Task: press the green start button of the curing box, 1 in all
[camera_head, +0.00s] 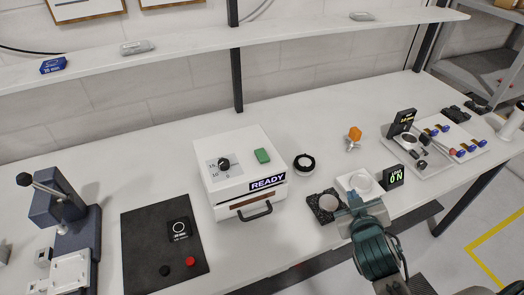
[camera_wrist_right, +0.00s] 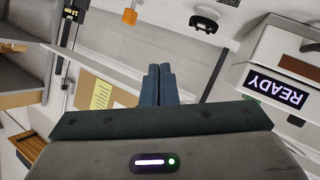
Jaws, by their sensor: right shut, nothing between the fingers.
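The white curing box (camera_head: 228,197) stands on the bench in the middle of the head view, its front display (camera_head: 268,181) reading READY. In the right wrist view the closed fingers (camera_wrist_right: 157,84) point away from the camera, and the box's READY display (camera_wrist_right: 275,87) shows at the right. My left gripper is not in view.
A black round fixture (camera_head: 304,164) sits just right of the box. A dark block (camera_head: 326,205) and a small scale (camera_head: 393,177) are near my right gripper. A black mat (camera_head: 145,235) and a press (camera_head: 62,205) are at the left. A shelf (camera_head: 290,35) spans the back.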

